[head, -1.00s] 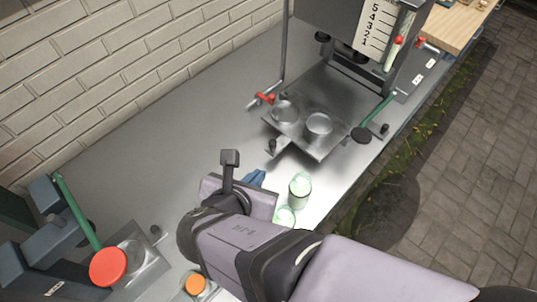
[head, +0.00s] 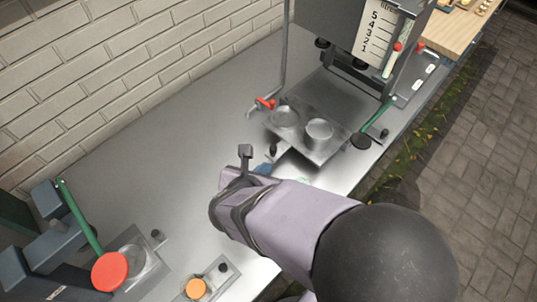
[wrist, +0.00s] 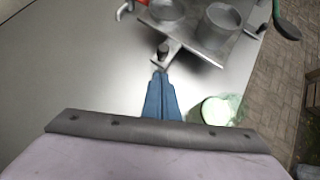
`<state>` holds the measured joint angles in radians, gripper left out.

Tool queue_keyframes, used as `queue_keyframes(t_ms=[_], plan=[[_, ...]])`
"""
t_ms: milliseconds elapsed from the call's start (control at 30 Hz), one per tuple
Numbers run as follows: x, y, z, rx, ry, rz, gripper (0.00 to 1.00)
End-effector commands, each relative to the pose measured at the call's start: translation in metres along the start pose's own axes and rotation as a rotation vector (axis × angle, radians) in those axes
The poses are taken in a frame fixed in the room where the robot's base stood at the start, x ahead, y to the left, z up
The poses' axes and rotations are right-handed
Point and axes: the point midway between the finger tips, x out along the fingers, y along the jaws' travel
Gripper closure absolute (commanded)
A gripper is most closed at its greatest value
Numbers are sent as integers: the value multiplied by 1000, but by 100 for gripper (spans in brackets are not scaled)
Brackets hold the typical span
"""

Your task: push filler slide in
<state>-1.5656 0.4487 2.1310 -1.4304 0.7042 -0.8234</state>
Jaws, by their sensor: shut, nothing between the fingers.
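The filler slide (head: 322,153) is a flat metal plate with two round metal cups, sticking out in front of the filler (head: 340,28). It also shows at the top of the wrist view (wrist: 207,53). A small black knob (head: 272,150) stands at its near corner and also shows in the wrist view (wrist: 163,51). My gripper (wrist: 160,73) has blue fingers, shut and empty, with tips just short of the knob's end of the slide. I cannot tell whether they touch it. In the head view my arm hides most of the gripper.
A glass jar with a greenish lid or rim (wrist: 215,110) stands right of my fingers in the wrist view. The metal bench is clear on the left.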

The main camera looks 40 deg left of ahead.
Motion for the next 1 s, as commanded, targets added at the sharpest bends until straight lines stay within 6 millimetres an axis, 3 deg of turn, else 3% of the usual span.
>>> queue_keyframes(t_ms=[33,200,800,1000], plan=[[3,-1,10,3,-1,-3,100],[17,0,22,4,-1,-2,100],[27,0,27,3,-1,0,100],[48,-14,45,8,-2,-3,100]])
